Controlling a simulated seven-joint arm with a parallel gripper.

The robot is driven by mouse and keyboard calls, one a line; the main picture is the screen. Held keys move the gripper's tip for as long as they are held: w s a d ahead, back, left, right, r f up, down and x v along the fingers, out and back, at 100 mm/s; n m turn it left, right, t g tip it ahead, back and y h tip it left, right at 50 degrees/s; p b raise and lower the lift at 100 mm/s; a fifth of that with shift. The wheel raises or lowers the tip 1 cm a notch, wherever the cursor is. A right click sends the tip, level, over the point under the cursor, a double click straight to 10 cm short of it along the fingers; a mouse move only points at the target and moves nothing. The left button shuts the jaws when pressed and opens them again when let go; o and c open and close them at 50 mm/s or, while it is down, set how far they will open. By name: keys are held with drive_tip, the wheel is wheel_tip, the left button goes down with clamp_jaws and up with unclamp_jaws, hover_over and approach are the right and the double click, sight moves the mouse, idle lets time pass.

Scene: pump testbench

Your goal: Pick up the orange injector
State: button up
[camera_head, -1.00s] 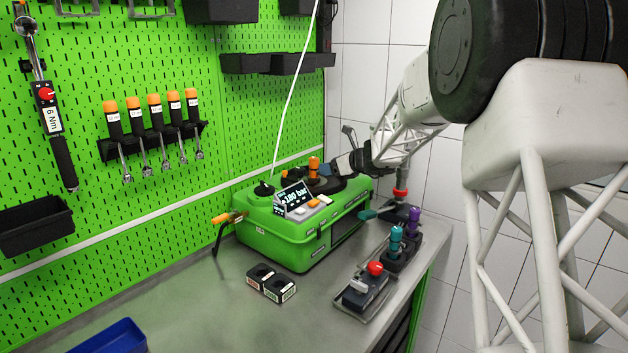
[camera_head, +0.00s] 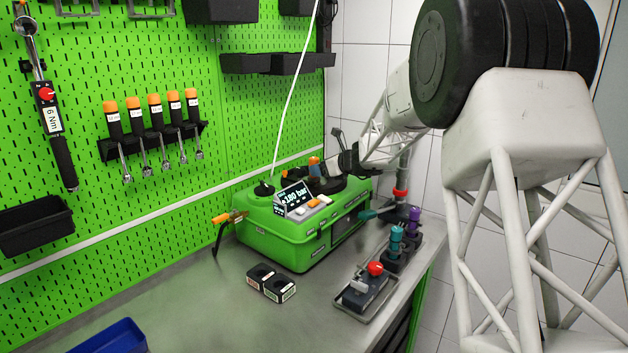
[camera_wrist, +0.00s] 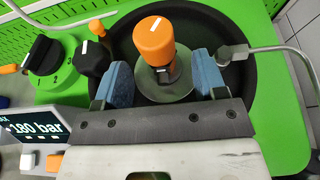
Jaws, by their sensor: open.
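The orange injector (camera_wrist: 155,42) stands upright in the round black bowl on top of the green test bench, with its orange cap up and a grey disc below it. Its orange cap also shows in the head view (camera_head: 314,161). My gripper (camera_wrist: 162,78) is open, with one blue-padded finger on each side of the injector and a gap to each. In the head view my gripper reaches the bowl from the right and partly hides the injector. The injector's lower end is hidden.
The green test bench (camera_head: 283,243) has a 180 bar display (camera_head: 292,198) and a black knob (camera_wrist: 91,57) close to my left finger. A metal pipe (camera_wrist: 265,48) runs near the right finger.

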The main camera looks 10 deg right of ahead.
drive_tip(key=shift+x, duration=1.8)
drive_tip(key=shift+r, duration=0.1)
drive_tip(key=c, duration=1.2)
drive_tip(key=shift+r, duration=5)
